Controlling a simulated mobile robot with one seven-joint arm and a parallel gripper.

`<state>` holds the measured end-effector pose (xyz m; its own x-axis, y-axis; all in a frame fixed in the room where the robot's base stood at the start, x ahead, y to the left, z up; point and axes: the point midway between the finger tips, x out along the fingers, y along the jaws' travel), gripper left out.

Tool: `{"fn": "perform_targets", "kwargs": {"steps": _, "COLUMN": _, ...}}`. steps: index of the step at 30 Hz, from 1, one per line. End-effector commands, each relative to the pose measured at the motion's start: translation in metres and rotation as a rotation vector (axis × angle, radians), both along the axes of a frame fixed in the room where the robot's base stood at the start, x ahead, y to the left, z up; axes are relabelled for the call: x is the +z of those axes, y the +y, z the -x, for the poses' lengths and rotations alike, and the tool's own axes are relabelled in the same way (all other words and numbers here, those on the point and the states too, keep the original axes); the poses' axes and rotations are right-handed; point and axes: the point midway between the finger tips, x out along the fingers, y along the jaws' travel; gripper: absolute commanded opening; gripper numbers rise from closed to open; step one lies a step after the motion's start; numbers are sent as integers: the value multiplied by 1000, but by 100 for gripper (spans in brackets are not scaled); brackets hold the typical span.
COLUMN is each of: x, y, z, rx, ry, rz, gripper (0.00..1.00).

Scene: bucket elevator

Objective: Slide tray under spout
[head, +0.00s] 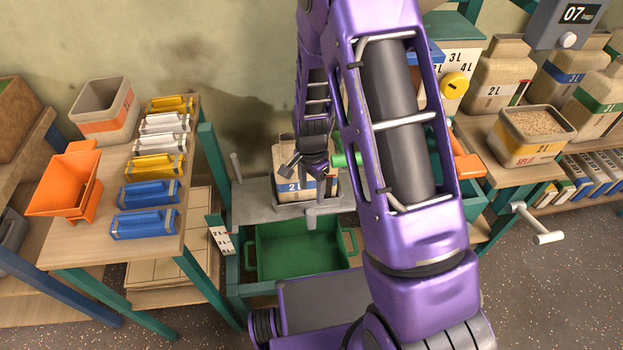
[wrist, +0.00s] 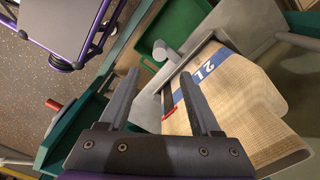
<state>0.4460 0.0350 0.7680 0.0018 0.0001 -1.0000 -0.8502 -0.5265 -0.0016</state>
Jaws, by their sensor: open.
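A green tray (head: 300,249) with side handles sits low in the teal frame, below a grey shelf (head: 258,208). Part of the green tray also shows at the top of the wrist view (wrist: 180,25). I cannot identify the spout for sure; my arm covers much of the area to the right. My gripper (head: 308,168) is above the shelf, close to a beige container (head: 288,158) with a blue "2 L" band. In the wrist view, my gripper (wrist: 159,76) is open with nothing held between the fingers. The container (wrist: 240,105) is beside the right finger.
A left table holds an orange hopper (head: 66,187), a beige bin (head: 104,110) and several coloured blocks. A right table holds a grain-filled bin (head: 530,134) and several containers. A white crank handle (head: 537,224) projects at right. A grey post (head: 312,212) stands at the shelf's front.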

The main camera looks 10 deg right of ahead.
Motion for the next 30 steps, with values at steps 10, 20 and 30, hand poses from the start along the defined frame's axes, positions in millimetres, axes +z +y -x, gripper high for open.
{"fn": "perform_targets", "kwargs": {"steps": 10, "x": 26, "y": 0, "z": 0, "rx": 0, "ry": 1, "rz": 0, "gripper": 64}}
{"fn": "perform_targets", "kwargs": {"steps": 20, "x": 22, "y": 2, "z": 2, "rx": 8, "ry": 7, "rz": 6, "gripper": 39}}
{"fn": "perform_targets", "kwargs": {"steps": 30, "x": -25, "y": 32, "z": 25, "rx": 163, "ry": 95, "rz": 145, "gripper": 0}}
